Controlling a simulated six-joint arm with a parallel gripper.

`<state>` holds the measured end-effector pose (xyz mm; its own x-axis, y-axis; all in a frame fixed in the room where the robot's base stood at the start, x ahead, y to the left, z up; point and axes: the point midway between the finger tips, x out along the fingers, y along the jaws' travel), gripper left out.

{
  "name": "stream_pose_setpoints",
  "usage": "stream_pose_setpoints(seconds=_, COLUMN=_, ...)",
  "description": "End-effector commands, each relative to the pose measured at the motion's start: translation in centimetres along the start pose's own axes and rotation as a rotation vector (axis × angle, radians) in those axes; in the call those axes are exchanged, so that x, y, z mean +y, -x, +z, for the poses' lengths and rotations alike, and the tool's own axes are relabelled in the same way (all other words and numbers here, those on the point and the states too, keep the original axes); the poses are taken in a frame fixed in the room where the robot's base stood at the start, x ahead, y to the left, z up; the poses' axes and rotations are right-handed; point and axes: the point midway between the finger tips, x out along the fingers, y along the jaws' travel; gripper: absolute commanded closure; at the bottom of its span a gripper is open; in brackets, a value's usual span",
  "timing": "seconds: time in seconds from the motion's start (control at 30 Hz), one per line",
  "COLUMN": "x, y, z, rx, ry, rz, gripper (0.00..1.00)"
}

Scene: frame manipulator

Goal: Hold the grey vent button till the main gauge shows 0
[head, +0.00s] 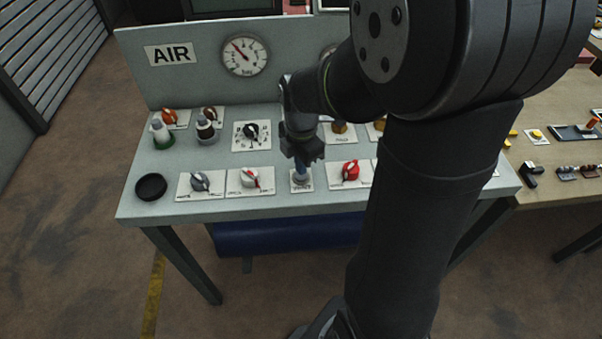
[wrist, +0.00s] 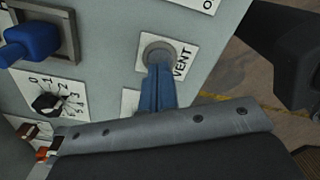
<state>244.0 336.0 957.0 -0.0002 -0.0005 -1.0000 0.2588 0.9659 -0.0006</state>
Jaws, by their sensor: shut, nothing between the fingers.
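The grey vent button (wrist: 158,52) sits on a white plate marked VENT in the wrist view. In the head view its plate (head: 301,186) is at the bench's front, and the button is mostly hidden by my fingers. My gripper (head: 301,170) points down over it with its blue fingers shut and empty. In the wrist view the fingertips (wrist: 159,69) are at the button and seem to touch it; how far it is pressed I cannot tell. The main gauge (head: 245,56) is on the AIR panel, its red needle pointing up and left; its numbers are too small to read.
A grey knob (head: 200,182) and a red-and-white knob (head: 250,178) are left of the vent plate; a red knob (head: 350,171) is right. A numbered dial (head: 251,131) is behind. A blue handle (wrist: 32,40) shows in the wrist view. My arm hides part of a second gauge (head: 326,52).

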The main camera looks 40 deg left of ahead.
Motion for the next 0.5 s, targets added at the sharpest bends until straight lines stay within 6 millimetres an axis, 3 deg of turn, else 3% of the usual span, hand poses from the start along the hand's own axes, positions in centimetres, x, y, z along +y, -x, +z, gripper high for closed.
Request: stream_pose_setpoints(seconds=0.5, x=0.0, y=-1.6, z=0.0, rx=0.000, ry=0.000, rz=0.000, gripper=1.00)
